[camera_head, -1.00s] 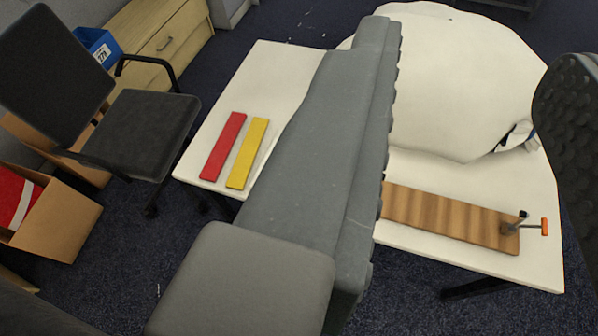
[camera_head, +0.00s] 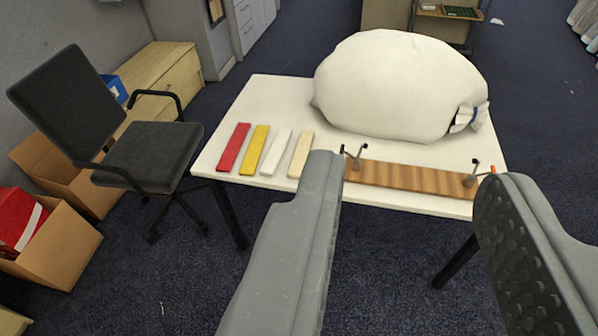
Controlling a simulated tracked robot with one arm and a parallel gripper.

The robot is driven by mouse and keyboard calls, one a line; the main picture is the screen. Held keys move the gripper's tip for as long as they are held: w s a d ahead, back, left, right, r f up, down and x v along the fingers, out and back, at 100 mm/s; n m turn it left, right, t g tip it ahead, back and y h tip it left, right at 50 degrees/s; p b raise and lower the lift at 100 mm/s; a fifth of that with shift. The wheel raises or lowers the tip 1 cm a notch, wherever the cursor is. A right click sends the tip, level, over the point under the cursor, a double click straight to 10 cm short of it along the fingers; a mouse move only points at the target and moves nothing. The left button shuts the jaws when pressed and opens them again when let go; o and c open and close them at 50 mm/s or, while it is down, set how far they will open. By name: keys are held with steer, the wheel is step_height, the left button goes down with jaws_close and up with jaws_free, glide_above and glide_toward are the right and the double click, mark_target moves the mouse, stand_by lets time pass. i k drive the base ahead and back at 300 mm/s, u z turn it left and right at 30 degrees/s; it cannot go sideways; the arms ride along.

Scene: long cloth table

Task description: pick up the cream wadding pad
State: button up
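My gripper (camera_head: 410,168) is open, with one grey finger at the picture's centre and a studded one at the right. Nothing is held between the fingers. The fingers show in front of the table's near edge, with the pad beyond them. The near finger's tip ends beside a flat cream strip (camera_head: 301,154), which lies left of the pad.
On the white table (camera_head: 265,92), red (camera_head: 233,147), yellow (camera_head: 254,150) and white (camera_head: 276,153) strips lie at the left. A striped wooden board (camera_head: 410,178) with clamps lies along the near edge. A black chair (camera_head: 150,153) and cardboard boxes (camera_head: 62,255) stand left.

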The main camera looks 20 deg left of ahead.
mark_target(304, 147)
steer(key=u, duration=0.5)
steer(key=i, duration=0.65)
steer(key=u, duration=0.4)
steer(key=i, duration=1.35)
steer(key=z, duration=0.4)
